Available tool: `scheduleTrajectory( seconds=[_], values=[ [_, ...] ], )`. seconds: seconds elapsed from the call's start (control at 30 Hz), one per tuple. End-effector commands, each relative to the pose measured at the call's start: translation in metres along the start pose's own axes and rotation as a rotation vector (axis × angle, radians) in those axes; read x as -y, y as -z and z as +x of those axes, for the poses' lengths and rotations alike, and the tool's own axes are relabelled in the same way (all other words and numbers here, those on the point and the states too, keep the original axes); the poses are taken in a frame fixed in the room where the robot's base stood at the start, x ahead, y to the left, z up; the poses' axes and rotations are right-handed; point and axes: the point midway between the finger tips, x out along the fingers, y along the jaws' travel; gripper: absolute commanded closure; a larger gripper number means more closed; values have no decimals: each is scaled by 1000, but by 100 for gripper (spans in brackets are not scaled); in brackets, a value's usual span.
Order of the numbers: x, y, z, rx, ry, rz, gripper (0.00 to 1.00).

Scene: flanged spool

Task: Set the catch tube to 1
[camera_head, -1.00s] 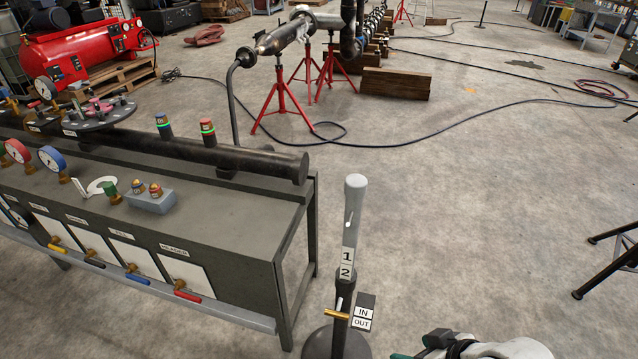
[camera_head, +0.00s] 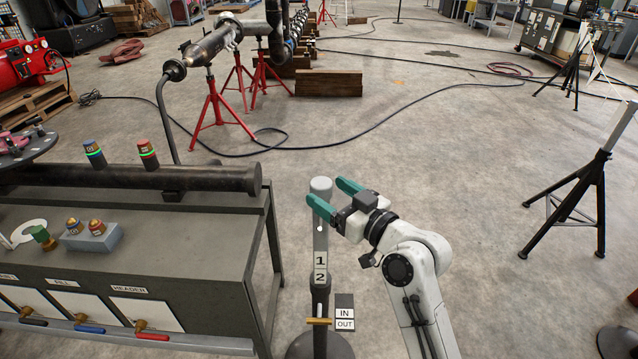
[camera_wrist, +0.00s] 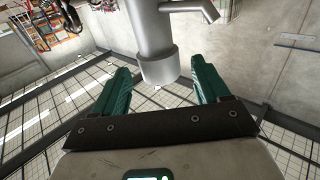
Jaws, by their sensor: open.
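The catch tube (camera_head: 321,241) is a light grey upright tube with a wider round cap (camera_head: 320,185). It stands on a dark post with a 1 and 2 plate (camera_head: 320,268) on its front and a small white peg below the cap. My gripper (camera_head: 328,191) reaches in from the right at cap height, its green fingers open around or beside the cap; contact cannot be told. In the wrist view, a grey tube with a wider end (camera_wrist: 159,69) and a side stub (camera_wrist: 190,8) lies between the open fingers.
A brass bar (camera_head: 319,321) and an IN/OUT plate (camera_head: 345,313) are lower on the stand. A grey bench (camera_head: 215,225) with a dark pipe stands close on the left. Floor behind and right is mostly clear, with a black tripod (camera_head: 580,190) at right.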

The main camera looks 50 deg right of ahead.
Motion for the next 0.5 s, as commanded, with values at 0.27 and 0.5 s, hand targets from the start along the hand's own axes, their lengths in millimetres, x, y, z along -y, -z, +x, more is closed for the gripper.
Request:
scheduleTrajectory(
  seconds=[0.27, 0.5],
  values=[
    [1, 0, 32, 1, 2, 1, 25],
    [1, -1, 36, 2, 2, 1, 25]
  ],
)
